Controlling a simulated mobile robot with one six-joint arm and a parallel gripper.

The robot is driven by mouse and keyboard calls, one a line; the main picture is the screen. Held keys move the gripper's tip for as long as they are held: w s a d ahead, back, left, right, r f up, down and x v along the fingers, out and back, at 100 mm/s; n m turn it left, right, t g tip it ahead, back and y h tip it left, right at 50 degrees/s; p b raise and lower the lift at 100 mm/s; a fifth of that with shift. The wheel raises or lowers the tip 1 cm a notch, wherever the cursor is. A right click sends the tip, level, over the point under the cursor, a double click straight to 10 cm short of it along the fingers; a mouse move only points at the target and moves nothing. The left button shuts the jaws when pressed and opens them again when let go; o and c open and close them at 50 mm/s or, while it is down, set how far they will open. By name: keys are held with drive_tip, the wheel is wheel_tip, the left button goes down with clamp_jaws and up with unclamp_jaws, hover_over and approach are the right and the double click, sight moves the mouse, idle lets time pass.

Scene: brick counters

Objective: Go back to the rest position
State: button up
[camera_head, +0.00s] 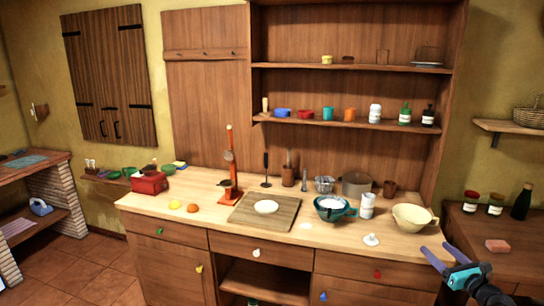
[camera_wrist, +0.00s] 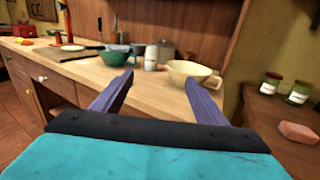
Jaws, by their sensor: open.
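My gripper (camera_head: 444,257) is at the lower right in the head view, in front of the counter's right end. Its two purple fingers are spread apart with nothing between them, as the wrist view (camera_wrist: 158,88) also shows. The wooden counter (camera_head: 320,235) lies beyond the fingertips. A cream bowl (camera_head: 414,219) with a handle stands at the counter's right end, beyond the fingers, and shows in the wrist view (camera_wrist: 192,76). The gripper touches nothing that I can see.
A teal bowl (camera_head: 333,209) with white contents, a white jar (camera_head: 367,206) and a cutting board (camera_head: 248,211) with a white item stand on the counter. At right, a lower wooden surface (camera_head: 470,230) holds jars, a dark bottle (camera_head: 521,201) and a pinkish block (camera_head: 497,246).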

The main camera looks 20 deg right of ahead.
drive_tip(key=w+a+f+y, duration=0.2)
drive_tip(key=w+a+f, duration=0.3)
drive_tip(key=w+a, duration=0.4)
drive_tip(key=w+a+f+n+y, duration=0.15)
drive_tip(key=w+a+f, duration=0.35)
drive_tip(key=a, duration=0.7)
drive_tip(key=w+a+f+y, duration=0.3)
drive_tip(key=w+a+f, duration=0.1)
drive_tip(key=w+a, duration=0.55)
drive_tip(key=w+a+f+m+g+h+b, duration=0.1)
drive_tip(key=w+a+f+m+g+h, duration=0.2)
drive_tip(key=a+f+m, duration=0.95)
drive_tip(key=s+a+f+m+g+h, duration=0.1)
drive_tip(key=s+a+f+m+g, duration=0.4)
drive_tip(key=s+a+f, duration=0.45)
drive_tip(key=s+a+f+m+g+h, duration=0.1)
drive_tip(key=s+a+f+m+g, duration=0.5)
drive_tip(key=s+f, duration=0.6)
drive_tip(key=s+a+m+g, duration=0.2)
drive_tip(key=s+m+g, duration=0.1)
drive_tip(key=s, duration=0.5)
drive_tip(key=s+a+m+g+y, duration=0.1)
drive_tip(key=s+a+m+g, duration=0.1)
drive_tip(key=s+m, duration=0.3)
drive_tip(key=s+a+f+m+g, duration=0.1)
drive_tip(key=s+m+g, duration=0.2)
drive_tip(key=s, duration=0.8)
drive_tip(key=shift+a+m+g+y+b, duration=0.35)
drive_tip(key=shift+a+m+g, duration=0.05)
drive_tip(key=shift+g, duration=0.4)
